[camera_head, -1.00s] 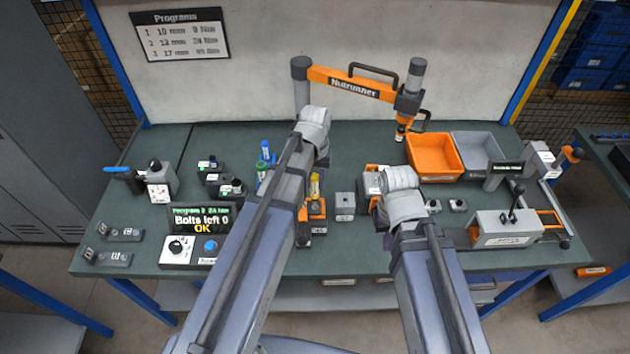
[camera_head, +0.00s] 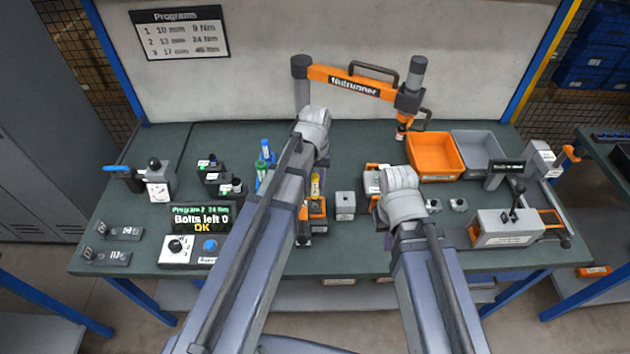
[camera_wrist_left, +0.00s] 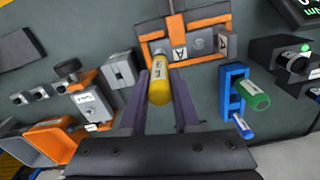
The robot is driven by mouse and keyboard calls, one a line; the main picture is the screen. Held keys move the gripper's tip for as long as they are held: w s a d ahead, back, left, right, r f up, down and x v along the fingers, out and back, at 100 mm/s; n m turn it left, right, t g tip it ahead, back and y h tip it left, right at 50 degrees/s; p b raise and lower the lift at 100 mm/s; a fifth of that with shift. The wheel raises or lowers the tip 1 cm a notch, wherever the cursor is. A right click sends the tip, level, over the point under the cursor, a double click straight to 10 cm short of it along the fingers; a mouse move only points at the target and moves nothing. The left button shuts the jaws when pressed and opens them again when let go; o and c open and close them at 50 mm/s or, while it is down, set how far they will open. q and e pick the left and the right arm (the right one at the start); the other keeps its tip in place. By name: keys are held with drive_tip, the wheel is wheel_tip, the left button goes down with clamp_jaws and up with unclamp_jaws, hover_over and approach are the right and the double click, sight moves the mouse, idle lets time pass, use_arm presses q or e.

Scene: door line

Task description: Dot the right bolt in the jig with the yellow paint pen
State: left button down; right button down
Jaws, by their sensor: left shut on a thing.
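The yellow paint pen (camera_wrist_left: 160,88) is between the two fingers of my left gripper (camera_wrist_left: 160,82), which is shut on it. The pen (camera_head: 315,184) also shows beside my left arm in the head view. The jig (camera_wrist_left: 155,33) is an orange frame with grey and white lettered parts, just beyond the pen in the left wrist view. It is partly covered by my left arm in the head view (camera_head: 318,207). I cannot make out the right bolt or whether the pen tip touches anything. My right gripper's fingers are hidden behind its arm.
A blue rack (camera_wrist_left: 232,92) with a green and a blue pen stands beside the left gripper. A grey block (camera_head: 345,205) stands right of the jig. Orange (camera_head: 434,157) and grey bins are at back right. A display (camera_head: 201,217) reads "Bolts left 0 OK".

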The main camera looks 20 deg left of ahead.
use_arm(q)
drive_tip(key=shift+f+b, duration=0.4)
drive_tip(key=shift+r, duration=0.1)
idle(0.4)
wheel_tip(320, 180, up, 6)
drive_tip(key=p, duration=0.6)
idle(0.5)
